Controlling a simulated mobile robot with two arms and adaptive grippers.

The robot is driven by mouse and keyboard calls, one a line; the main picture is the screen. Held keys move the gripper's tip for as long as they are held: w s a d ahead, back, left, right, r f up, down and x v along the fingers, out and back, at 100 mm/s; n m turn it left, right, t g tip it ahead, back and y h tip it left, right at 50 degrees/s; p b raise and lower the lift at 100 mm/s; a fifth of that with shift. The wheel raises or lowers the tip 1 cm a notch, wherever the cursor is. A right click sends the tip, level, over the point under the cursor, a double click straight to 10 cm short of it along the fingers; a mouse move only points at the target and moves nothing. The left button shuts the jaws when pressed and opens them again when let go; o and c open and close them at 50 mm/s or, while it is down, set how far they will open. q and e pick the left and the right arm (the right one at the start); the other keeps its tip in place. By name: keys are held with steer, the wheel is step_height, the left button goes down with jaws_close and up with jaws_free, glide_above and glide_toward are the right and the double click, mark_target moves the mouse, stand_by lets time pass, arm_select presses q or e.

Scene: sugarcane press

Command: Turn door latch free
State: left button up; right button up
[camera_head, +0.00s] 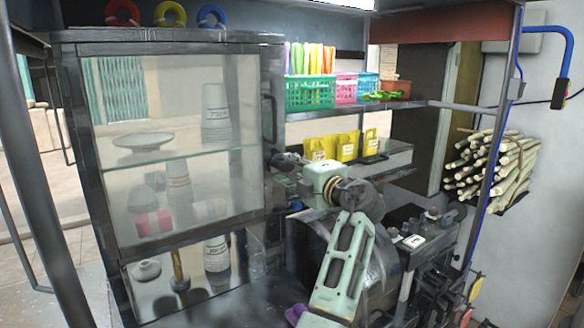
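The glass-fronted cabinet (100,190) with a dark frame stands at the left. Its glass door looks closed. A dark upright handle (271,118) is on the right side of the frame. I cannot make out a separate latch; the dark fingers cover part of that edge.
A shelf above holds a green basket (310,93) and other baskets; yellow holders (320,148) are below. Cut cane (495,165) is stacked at the right wall. Cup stacks (215,112) stand inside the cabinet.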

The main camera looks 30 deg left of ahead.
arm_select(q)
steer(key=shift+a, duration=0.1)
steer(key=c, duration=0.7)
jaws_close()
arm_select(e)
steer(key=shift+d, duration=0.7)
steer(key=shift+f, duration=0.1)
